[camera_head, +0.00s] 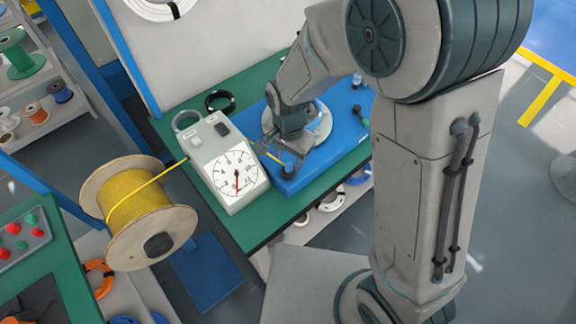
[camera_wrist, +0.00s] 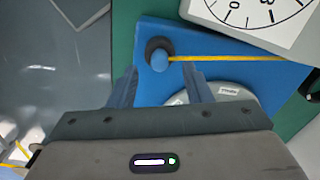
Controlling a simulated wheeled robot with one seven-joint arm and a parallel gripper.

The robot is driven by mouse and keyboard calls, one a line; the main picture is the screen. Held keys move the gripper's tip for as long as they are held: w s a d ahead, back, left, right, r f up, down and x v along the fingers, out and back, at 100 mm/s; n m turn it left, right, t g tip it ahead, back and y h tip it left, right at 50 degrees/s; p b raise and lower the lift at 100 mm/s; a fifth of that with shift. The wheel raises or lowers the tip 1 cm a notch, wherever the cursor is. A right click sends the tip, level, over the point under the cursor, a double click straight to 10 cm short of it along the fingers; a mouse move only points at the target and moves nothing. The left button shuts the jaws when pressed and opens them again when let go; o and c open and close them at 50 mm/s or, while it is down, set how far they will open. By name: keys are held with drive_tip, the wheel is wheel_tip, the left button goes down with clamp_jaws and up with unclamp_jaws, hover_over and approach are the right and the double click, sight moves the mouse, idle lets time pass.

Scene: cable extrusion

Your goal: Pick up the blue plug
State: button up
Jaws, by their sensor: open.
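The blue plug (camera_wrist: 160,61) shows in the wrist view as a small round blue end beside a dark round holder (camera_wrist: 152,45), with a thin yellow cable (camera_wrist: 235,59) running right from it. In the head view the dark holder (camera_head: 287,171) sits near the front edge of the blue board (camera_head: 322,168); the plug itself is too small to make out there. My gripper (camera_wrist: 161,72) is open, its two fingers pointing toward the plug, one on either side of it just short of it. In the head view my gripper (camera_head: 281,157) is low over the board.
A dial gauge box (camera_head: 236,205) stands left of the board on the green table (camera_head: 262,229). A spool of yellow cable (camera_head: 138,206) is farther left. A black cable coil (camera_head: 219,101) lies behind the gauge. A pale disc (camera_wrist: 228,91) lies on the board near my fingers.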

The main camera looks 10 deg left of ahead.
sight(289, 165)
drive_tip(key=shift+f, duration=1.5)
clamp_jaws()
drive_tip(key=shift+r, duration=0.2)
